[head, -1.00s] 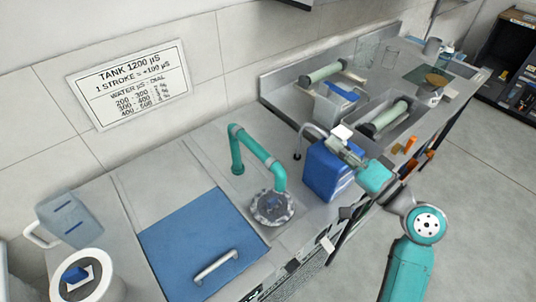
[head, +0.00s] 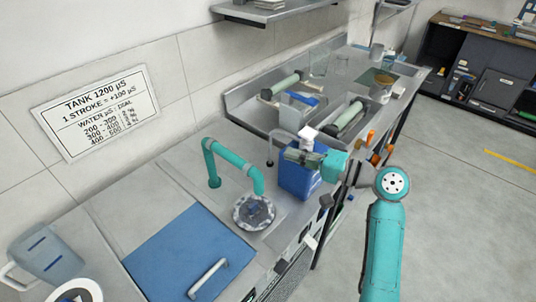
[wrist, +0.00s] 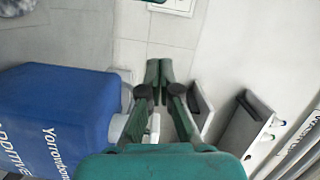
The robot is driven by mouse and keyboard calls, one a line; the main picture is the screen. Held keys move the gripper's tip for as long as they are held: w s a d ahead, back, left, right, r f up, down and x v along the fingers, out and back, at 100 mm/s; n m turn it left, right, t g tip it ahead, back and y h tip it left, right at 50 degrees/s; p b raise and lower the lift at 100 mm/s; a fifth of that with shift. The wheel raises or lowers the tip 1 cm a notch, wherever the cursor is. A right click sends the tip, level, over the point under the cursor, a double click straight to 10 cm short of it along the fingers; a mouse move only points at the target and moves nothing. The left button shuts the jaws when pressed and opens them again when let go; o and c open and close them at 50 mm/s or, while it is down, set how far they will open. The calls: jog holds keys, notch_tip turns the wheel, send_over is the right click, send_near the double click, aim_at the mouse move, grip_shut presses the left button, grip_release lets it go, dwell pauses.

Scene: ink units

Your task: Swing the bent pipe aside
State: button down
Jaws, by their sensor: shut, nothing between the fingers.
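The bent pipe (head: 233,160) is teal. In the head view it rises from the counter, bends over and comes down at a round, pale-rimmed fitting (head: 254,211). My gripper (head: 289,154) is to the right of the pipe, apart from it, at the upper part of a blue jug (head: 299,182). In the wrist view the gripper's dark green fingers (wrist: 159,70) are together with nothing between them. The blue jug (wrist: 55,115) fills the left of that view, close to the fingers. The pipe cannot be made out in the wrist view.
A blue panel (head: 188,252) with a handle lies left of the pipe. A clear jug (head: 45,256) stands at far left. A metal sink unit (head: 241,103) with green rollers is behind the blue jug. A sign (head: 96,114) hangs on the wall.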

jog(key=a+f, duration=0.1)
jog(key=a, duration=1)
jog(key=shift+w, duration=0.4)
jog(key=shift+f, duration=0.15)
